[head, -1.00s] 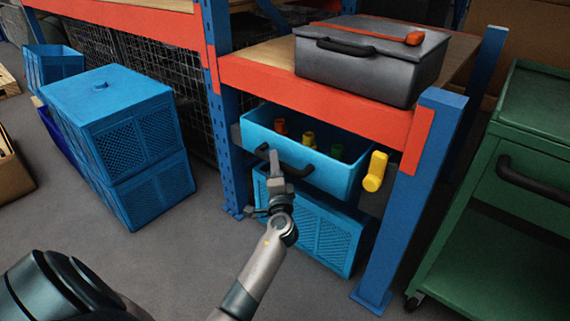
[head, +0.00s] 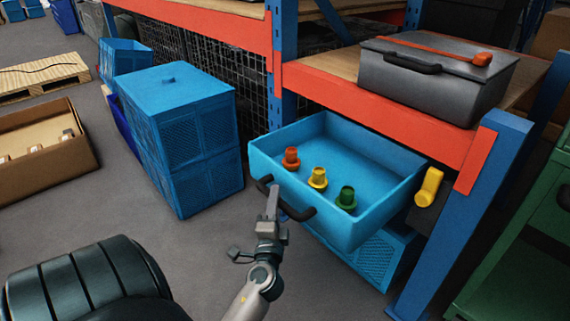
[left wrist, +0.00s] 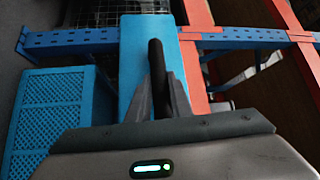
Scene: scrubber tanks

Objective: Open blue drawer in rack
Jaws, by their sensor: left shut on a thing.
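The blue drawer (head: 335,235) stands well out of the rack in the head view, under the orange beam. Inside lie an orange piece (head: 291,157), a yellow piece (head: 318,178) and a green piece (head: 346,197). Its black handle (head: 296,212) is on the front face. My left gripper (head: 273,198) is shut on the handle near its left part. In the left wrist view the two fingers (left wrist: 162,98) flank the dark handle (left wrist: 157,75), with the drawer front (left wrist: 132,60) behind. My right gripper is not in view.
Blue crates (head: 185,130) stand left of the drawer, and another blue crate (head: 375,257) is beneath it. A yellow handle-like part (head: 429,187) is by the blue rack post (head: 470,215). A grey case (head: 437,80) sits on the shelf above. A green cart (head: 520,255) is at right.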

